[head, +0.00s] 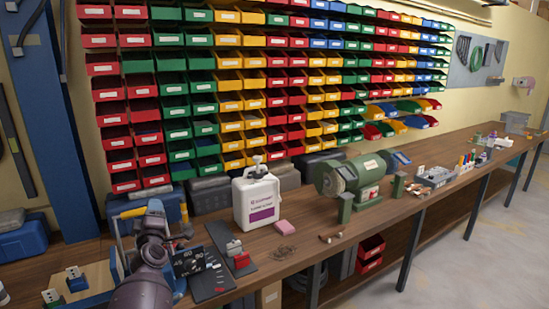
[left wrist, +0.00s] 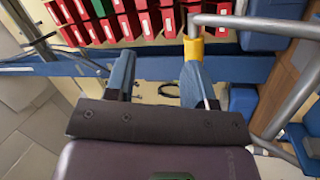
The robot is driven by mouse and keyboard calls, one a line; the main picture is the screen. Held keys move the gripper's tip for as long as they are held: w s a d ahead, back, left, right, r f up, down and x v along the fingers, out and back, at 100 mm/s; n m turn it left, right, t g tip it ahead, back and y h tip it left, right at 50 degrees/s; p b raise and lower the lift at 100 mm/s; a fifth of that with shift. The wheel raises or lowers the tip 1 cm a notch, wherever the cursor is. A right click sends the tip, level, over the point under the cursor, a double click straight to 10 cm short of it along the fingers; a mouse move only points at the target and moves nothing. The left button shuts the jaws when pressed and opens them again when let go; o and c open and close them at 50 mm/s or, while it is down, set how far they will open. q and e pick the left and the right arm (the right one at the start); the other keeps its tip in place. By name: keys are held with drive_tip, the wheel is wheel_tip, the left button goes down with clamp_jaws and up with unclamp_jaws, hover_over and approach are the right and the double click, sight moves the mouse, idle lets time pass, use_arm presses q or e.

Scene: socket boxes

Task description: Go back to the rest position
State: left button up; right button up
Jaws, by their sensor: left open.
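My left gripper (head: 155,213) is over the left end of the wooden workbench in the head view, with my dark arm behind it. In the left wrist view the left gripper (left wrist: 160,88) has its two blue fingers apart, with nothing between them. A blue beam and a pale surface lie beyond the fingers. The head view shows the gripper from behind, so its fingertips are hard to make out. My right gripper is in neither view.
Bins line the wall. A blue post (head: 52,120) stands left. A grey tube (left wrist: 255,24) with a yellow end is near the fingers.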

use_arm(q)
drive_tip(key=s+d+f+m+g+h+b, duration=0.1)
drive_tip(key=s+f+m, duration=0.5)
drive_tip(key=s, duration=0.8)
drive_tip(key=s+d+f+m+g+h+b, duration=0.1)
drive_tip(key=s+d+f+m+g+h, duration=0.2)
drive_tip(key=s+f, duration=1)
drive_tip(key=s+d+f+m+g+h+b, duration=0.1)
drive_tip(key=s+d+f+m+g+h, duration=0.1)
drive_tip(key=s+f+m, duration=0.7)
drive_tip(key=s+d+f+g, duration=0.1)
drive_tip(key=s+d, duration=0.1)
drive_tip(key=s, duration=0.6)
drive_tip(key=shift+d+g+h, duration=0.25)
drive_tip(key=shift+g+h, duration=0.05)
drive_tip(key=shift+g, duration=0.1)
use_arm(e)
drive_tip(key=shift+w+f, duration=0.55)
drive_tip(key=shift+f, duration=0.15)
use_arm(q)
drive_tip(key=shift+f, duration=0.1)
